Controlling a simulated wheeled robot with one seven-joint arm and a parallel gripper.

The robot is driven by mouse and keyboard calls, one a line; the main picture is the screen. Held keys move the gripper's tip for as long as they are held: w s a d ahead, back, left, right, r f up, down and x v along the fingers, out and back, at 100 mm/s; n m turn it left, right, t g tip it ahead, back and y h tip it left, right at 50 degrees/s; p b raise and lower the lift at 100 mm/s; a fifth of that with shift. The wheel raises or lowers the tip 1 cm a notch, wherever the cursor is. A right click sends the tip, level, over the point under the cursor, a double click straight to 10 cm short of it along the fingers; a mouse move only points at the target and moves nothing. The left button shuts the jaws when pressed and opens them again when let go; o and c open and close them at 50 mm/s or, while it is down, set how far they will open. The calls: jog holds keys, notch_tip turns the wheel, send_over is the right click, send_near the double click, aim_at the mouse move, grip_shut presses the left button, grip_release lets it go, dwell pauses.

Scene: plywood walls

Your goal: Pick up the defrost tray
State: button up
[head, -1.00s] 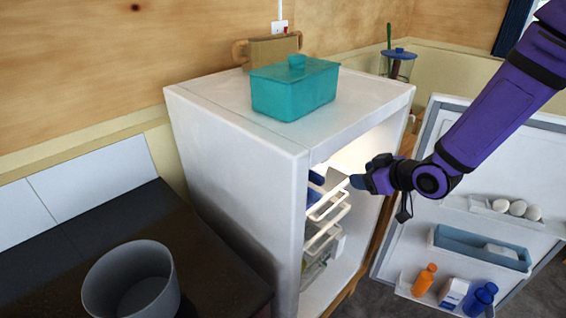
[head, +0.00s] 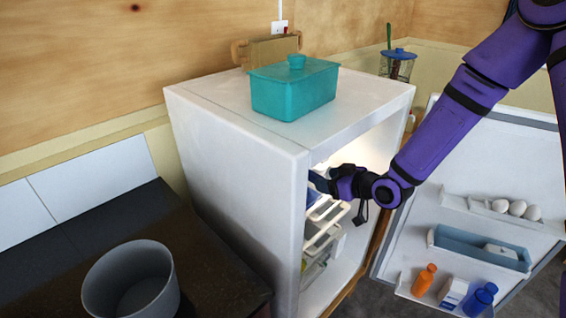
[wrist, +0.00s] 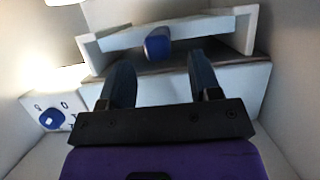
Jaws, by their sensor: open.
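In the wrist view, a white tray-like piece with raised ends (wrist: 205,32) lies ahead of my gripper; it looks like the defrost tray. A short dark-blue rounded piece (wrist: 157,47) shows at its middle, seen between the fingers; I cannot tell whether it is part of the tray. My gripper (wrist: 160,75) is open and empty, its two dark fingers apart. In the head view my gripper (head: 324,182) is inside the upper part of the open fridge (head: 235,180), where the fridge's side wall and my wrist hide the tray.
A blue-knobbed dial (wrist: 53,118) is at the left in the wrist view. White wire shelves (head: 325,215) sit below my gripper. The open fridge door (head: 440,205) holds eggs and bottles at the right. A teal lidded box (head: 293,92) stands on top.

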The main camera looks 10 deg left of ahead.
aim_at(320, 177)
jog(key=shift+x, duration=1.85)
grip_shut()
jog(key=shift+r, duration=0.1)
